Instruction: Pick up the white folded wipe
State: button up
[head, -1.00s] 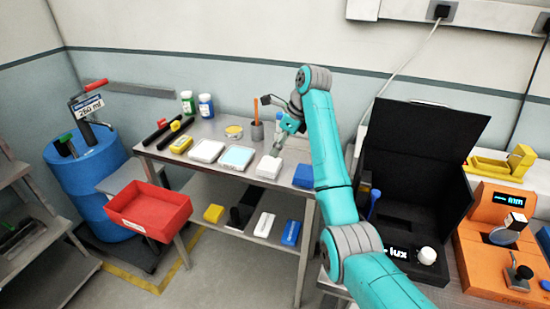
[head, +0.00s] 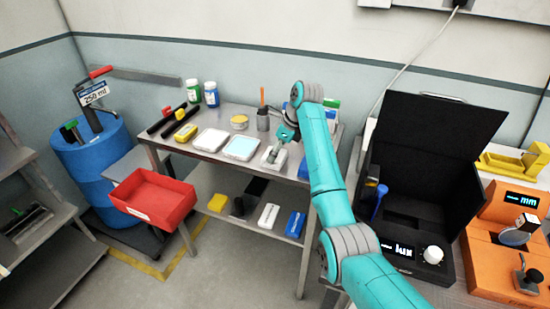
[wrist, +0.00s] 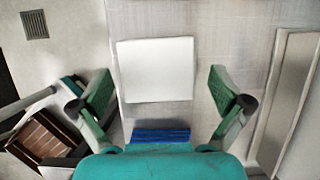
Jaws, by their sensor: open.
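The white folded wipe (head: 271,165) lies flat at the right part of the metal table, with my gripper over it in the head view. In the wrist view a white square, which looks like the wipe (wrist: 156,70), lies flat on the grey surface. My gripper (head: 274,153) is open and empty. Its green fingers (wrist: 164,92) stand apart to the left and right of the white square's near end. Part of the wipe is hidden behind the fingers in the head view. I cannot tell the exact height of the fingertips above it.
A small pot (head: 262,121) stands behind. A blue item (wrist: 160,135) shows between my fingers' bases. A red bin (head: 152,197) stands front left.

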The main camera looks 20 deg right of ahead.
jog(key=shift+x, duration=0.8)
jog(key=c, duration=0.6)
jog(key=shift+c, duration=0.2)
